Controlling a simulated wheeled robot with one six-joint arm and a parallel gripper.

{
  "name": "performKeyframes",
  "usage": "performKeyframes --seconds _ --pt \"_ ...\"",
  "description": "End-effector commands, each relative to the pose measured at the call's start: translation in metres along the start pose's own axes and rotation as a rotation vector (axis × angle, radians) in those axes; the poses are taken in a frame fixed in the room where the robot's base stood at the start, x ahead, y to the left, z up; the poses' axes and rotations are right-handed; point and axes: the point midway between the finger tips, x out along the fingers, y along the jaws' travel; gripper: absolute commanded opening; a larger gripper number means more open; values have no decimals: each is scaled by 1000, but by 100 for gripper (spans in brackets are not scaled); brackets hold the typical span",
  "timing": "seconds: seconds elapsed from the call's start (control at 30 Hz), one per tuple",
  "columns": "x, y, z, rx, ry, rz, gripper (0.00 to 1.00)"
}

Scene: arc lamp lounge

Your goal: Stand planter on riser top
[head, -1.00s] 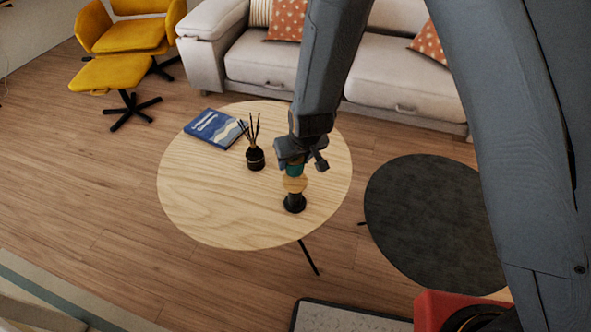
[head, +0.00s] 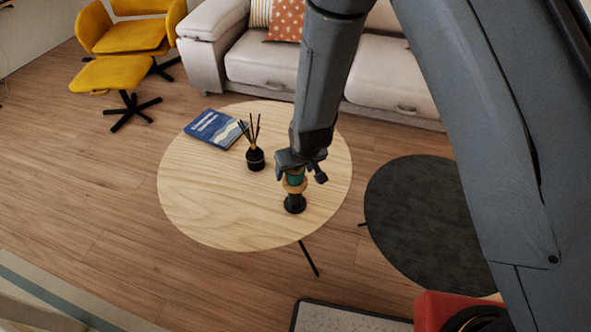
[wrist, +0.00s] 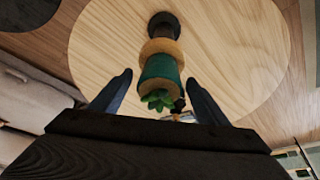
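The green planter (wrist: 161,70) with a small leafy plant stands on a stack on the round table; it also shows in the head view (head: 296,176), partly covered by my gripper. Below it is a pale wooden disc (wrist: 160,47), with a black round base (wrist: 163,23) under that; this looks like the riser, and the planter appears upright on its top. In the head view the black base (head: 294,204) rests on the tabletop. My gripper (wrist: 157,84) is open, its two fingers either side of the planter with a visible gap on each side.
The round wooden table (head: 220,220) also holds a black reed diffuser (head: 255,159) and a blue book (head: 213,129) to the left of the stack. A dark round table (head: 430,220) stands to the right, and a sofa (head: 265,70) behind. The table's front left is clear.

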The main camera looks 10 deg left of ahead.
Motion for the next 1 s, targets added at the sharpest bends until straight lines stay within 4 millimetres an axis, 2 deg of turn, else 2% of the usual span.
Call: performKeyframes --seconds 0.27,0.8,1.0 --pt "-9 0 -2 0 1 0 69" --pt "-97 0 -2 1 2 0 69" --pt "-118 0 -2 1 1 0 69"
